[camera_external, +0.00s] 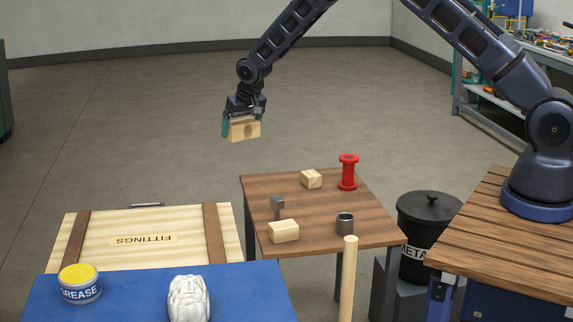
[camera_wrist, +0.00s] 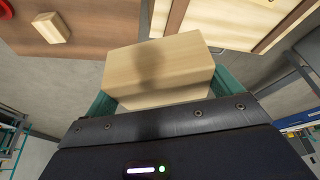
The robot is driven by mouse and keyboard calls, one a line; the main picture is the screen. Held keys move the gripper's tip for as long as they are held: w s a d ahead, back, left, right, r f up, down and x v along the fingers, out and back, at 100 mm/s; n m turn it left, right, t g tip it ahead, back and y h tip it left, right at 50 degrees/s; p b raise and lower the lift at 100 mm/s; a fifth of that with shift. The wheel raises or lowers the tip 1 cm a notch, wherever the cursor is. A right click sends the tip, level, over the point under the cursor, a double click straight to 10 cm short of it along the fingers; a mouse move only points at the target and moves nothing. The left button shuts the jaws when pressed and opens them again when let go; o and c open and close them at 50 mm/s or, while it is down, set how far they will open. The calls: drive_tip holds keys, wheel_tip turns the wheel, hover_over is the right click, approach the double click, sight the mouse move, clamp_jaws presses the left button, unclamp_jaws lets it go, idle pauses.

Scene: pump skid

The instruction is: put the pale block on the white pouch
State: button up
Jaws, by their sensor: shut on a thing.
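My gripper (camera_external: 243,121) is shut on a pale wooden block (camera_external: 245,132), held high in the air beyond the brown table. In the wrist view the block (camera_wrist: 160,65) sits between the two green fingers and fills the middle. The white pouch (camera_external: 189,300) lies on the blue surface at the front, lower and nearer the outside camera than my gripper. It is creased and partly cut off by the bottom edge. I cannot make it out in the wrist view.
A grease tin (camera_external: 80,284) stands left of the pouch. A fittings crate (camera_external: 140,240) lies behind.

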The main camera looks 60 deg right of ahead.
drive_tip(key=s+a+r+n+y, duration=0.1)
drive_tip(key=s+a+r+n, duration=0.1)
drive_tip(key=a, duration=0.7)
drive_tip(key=s+a+r+n, duration=0.1)
drive_tip(key=s+a+r, duration=0.1)
drive_tip(key=a, duration=0.8)
wheel_tip(320, 180, up, 9)
drive_tip(key=n+g+y, duration=0.1)
drive_tip(key=n+y, duration=0.3)
drive_tip(key=n, duration=0.6)
hover_over(179, 287)
drive_tip(key=d, duration=0.1)
drive_tip(key=f, duration=1.3)
drive_tip(key=s+f, duration=0.1)
drive_tip(key=f, duration=0.5)
drive_tip(key=shift+f, duration=0.15)
drive_tip(key=shift+f, duration=0.1)
drive_tip(key=o, duration=0.6)
drive_tip(key=shift+o, duration=1)
